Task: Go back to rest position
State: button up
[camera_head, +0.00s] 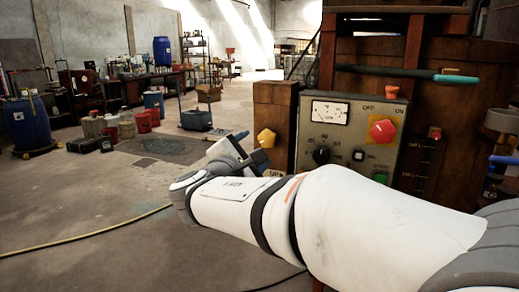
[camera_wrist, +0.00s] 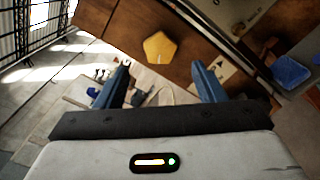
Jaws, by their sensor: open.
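My gripper (camera_wrist: 160,85) is open and empty in the wrist view, with its two blue fingers apart. Past the fingers is a yellow knob (camera_wrist: 160,47) on a brown wooden face. In the head view my white arm reaches from the lower right toward the middle. My gripper (camera_head: 250,148) is partly hidden there by my wrist, close to the yellow knob (camera_head: 266,138) on the wooden post. I cannot tell from these views whether the fingers touch anything.
A control panel (camera_head: 340,140) with a gauge, a black knob and a red switch (camera_head: 382,130) stands right behind my arm. A scale with a slider (camera_head: 432,150) is at its right. A yellow hose (camera_head: 95,235) crosses the open floor at left. A blue drum (camera_head: 27,122) stands far left.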

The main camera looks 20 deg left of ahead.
jog(key=s+d+f+m+g+h+p, duration=0.2)
jog(key=d+m+g+p, duration=0.3)
jog(key=d, duration=1)
jog(key=s+d+f+m+g+h+p, duration=0.25)
jog(key=d+m+g+p, duration=0.35)
jog(key=d, duration=0.8)
jog(key=s+d+f+m+g+y+p, duration=0.1)
jog(key=s+d+m+g+y+p, duration=0.1)
jog(key=s+m, duration=0.5)
jog(key=s+d+f+m+g+y+p, duration=0.2)
jog(key=s+d+m+y+p, duration=0.1)
jog(key=s+m, duration=0.4)
jog(key=shift+s+d+f+y, duration=0.25)
jog(key=shift+s+d+y, duration=0.45)
jog(key=shift+d, duration=0.5)
jog(key=shift+s, duration=0.1)
